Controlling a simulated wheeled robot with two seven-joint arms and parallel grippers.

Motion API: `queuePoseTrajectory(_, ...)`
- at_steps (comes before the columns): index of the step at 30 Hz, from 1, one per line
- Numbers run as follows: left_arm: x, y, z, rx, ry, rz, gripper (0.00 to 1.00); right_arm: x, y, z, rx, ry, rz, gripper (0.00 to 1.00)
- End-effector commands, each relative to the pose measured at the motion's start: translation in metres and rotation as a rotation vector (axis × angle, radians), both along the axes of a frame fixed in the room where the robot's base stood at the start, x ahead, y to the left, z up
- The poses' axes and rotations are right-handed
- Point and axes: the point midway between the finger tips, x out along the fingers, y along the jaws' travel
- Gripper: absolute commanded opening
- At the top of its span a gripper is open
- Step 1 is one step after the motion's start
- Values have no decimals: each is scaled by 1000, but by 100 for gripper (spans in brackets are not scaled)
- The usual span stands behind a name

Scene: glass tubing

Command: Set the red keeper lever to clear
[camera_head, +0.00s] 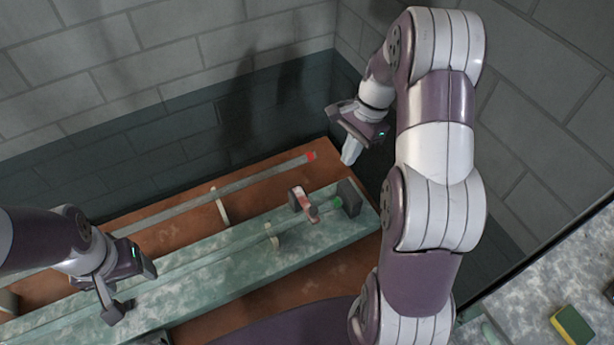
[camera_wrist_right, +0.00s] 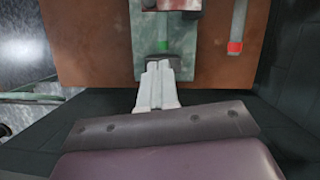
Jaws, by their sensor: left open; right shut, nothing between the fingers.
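A worn red-and-white piece (camera_head: 304,204), which looks like the keeper lever, stands on the green mottled block near its right end. Its lower part shows at the top edge of the right wrist view (camera_wrist_right: 172,5); its exact setting is unclear. My right gripper (camera_head: 350,152) is shut and empty, above and beyond the block's right end, apart from the lever. In the right wrist view its fingers (camera_wrist_right: 158,75) point toward the dark end stop and green tip. My left gripper (camera_head: 114,306) is open and empty over the block's left part, far from the lever.
A thin glass tube with a green tip (camera_head: 337,202) lies along the block toward a dark end stop (camera_head: 350,196). A grey rod with a red tip (camera_head: 312,156) lies behind on the brown board (camera_head: 180,212). Brick walls stand close behind. A yellow-green sponge (camera_head: 573,325) lies lower right.

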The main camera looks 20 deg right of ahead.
Motion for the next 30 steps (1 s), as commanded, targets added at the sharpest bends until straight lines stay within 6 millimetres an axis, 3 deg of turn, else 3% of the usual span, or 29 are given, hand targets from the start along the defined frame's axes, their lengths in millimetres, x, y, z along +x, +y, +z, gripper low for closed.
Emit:
queuePoseTrajectory(10, 0, 0, -5, 0, 0, 0, 69, 0, 1, -4, -3, 1, -5, 0)
queuePoseTrajectory(19, 0, 0, -54, 0, 0, 0, 69, -4, 16, -59, -4, 0, -2, 0)
queuePoseTrajectory(21, 0, 0, -36, 0, 0, 0, 69, -6, 21, -62, -1, 5, -2, 0)
queuePoseTrajectory(26, 0, 0, -28, 0, -1, 0, 69, -9, 31, -94, -2, 5, -3, 0)
queuePoseTrajectory(30, 0, 0, -16, 0, -1, 0, 69, -14, 53, -95, -4, 1, 0, 0)
